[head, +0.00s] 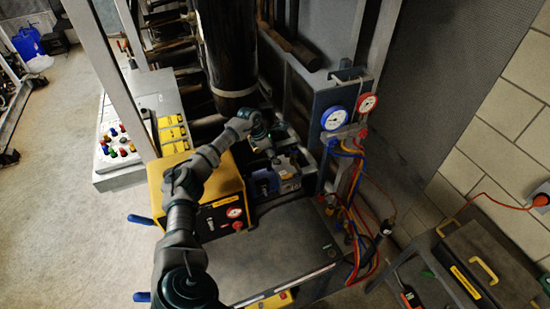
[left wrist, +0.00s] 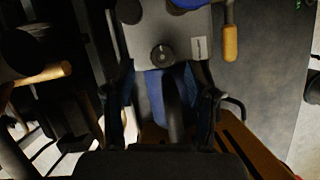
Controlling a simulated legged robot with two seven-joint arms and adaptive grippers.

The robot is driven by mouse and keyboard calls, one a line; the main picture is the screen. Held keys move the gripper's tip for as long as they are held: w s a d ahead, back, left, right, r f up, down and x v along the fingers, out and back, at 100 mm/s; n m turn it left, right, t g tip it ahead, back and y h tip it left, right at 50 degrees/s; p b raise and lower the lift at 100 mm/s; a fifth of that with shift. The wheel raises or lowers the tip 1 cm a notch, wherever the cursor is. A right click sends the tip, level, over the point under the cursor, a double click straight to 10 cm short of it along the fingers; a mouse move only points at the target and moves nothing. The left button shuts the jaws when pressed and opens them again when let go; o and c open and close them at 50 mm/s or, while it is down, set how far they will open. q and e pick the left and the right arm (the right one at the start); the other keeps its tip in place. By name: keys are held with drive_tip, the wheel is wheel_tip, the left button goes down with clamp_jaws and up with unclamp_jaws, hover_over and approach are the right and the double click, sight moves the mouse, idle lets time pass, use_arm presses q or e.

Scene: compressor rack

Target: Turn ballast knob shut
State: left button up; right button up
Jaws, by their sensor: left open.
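In the left wrist view a round black knob (left wrist: 162,55) with a light mark sits on a grey panel (left wrist: 185,30). I take it to be the ballast knob, but I cannot read a label. My left gripper (left wrist: 163,105) is open, its dark fingers apart below the knob in the picture. A blue part and a dark bar show between the fingers; I cannot tell whether they touch. In the head view my left gripper (head: 276,153) is over a small grey unit (head: 288,180) beside the yellow box; the knob is not clear there. My right gripper is not in view.
A yellow box (head: 216,200) with a red gauge stands left of the unit. Blue and red gauges (head: 334,118) with hoses (head: 352,185) are on the right. A black cylinder (head: 228,50) rises behind. An orange-yellow handle (left wrist: 230,42) sticks out right of the knob.

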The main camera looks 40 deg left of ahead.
use_arm(q)
drive_tip(key=v, duration=0.9)
drive_tip(key=shift+a, duration=0.2)
